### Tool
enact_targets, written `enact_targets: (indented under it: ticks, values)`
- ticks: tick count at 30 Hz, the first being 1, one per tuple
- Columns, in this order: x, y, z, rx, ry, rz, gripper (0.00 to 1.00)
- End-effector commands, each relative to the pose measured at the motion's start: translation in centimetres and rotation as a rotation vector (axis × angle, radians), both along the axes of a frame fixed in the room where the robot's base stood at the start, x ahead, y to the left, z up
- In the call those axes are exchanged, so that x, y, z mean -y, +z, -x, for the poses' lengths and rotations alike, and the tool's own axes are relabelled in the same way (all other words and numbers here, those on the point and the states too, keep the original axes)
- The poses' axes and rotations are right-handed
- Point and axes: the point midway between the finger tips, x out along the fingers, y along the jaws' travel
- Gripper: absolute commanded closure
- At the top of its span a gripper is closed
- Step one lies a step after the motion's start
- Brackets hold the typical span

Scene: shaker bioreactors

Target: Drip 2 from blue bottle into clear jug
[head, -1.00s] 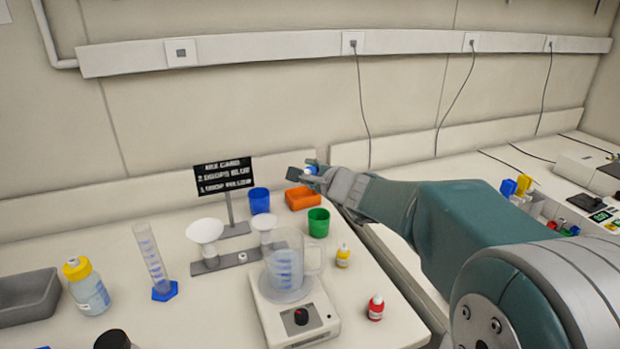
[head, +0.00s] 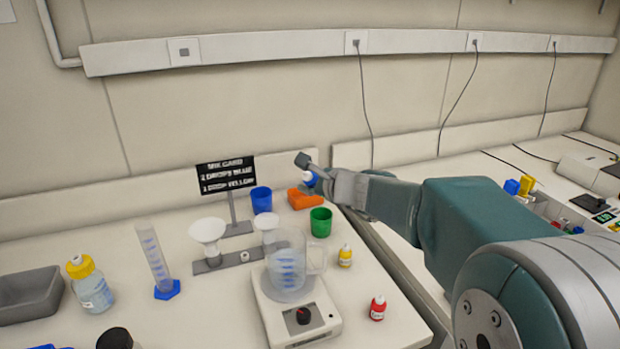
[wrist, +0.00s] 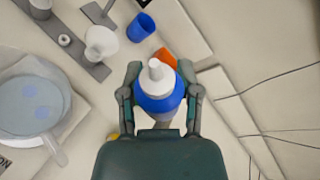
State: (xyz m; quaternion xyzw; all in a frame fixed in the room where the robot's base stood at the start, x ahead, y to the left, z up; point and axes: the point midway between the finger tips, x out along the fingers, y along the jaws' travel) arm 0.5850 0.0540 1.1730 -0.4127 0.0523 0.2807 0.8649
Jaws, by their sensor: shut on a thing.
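My gripper (wrist: 160,100) is shut on the blue bottle (wrist: 158,103), which has a white dropper tip pointing up toward the wrist camera. In the head view the blue bottle (head: 310,179) is mostly hidden by my gripper (head: 307,172), which holds it above the back right of the bench. The clear jug (head: 288,268) stands on a white stirrer plate at the front middle, with blue markings and a handle on its right. It also shows at the left of the wrist view (wrist: 32,108). My gripper is to the right of and behind the jug, apart from it.
A yellow bottle (head: 345,255) and a red bottle (head: 377,308) stand right of the jug. A green cup (head: 320,222), blue cup (head: 261,200) and orange tray (head: 300,199) are behind it.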

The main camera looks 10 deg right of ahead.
Motion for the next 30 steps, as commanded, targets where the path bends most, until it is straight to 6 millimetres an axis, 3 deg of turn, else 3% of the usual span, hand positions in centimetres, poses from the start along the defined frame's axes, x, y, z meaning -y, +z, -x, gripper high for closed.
enact_targets:
  ticks: [30]
  values:
    - [-1.5,-1.2,1.4,-0.298,0.000,-0.337,0.94]
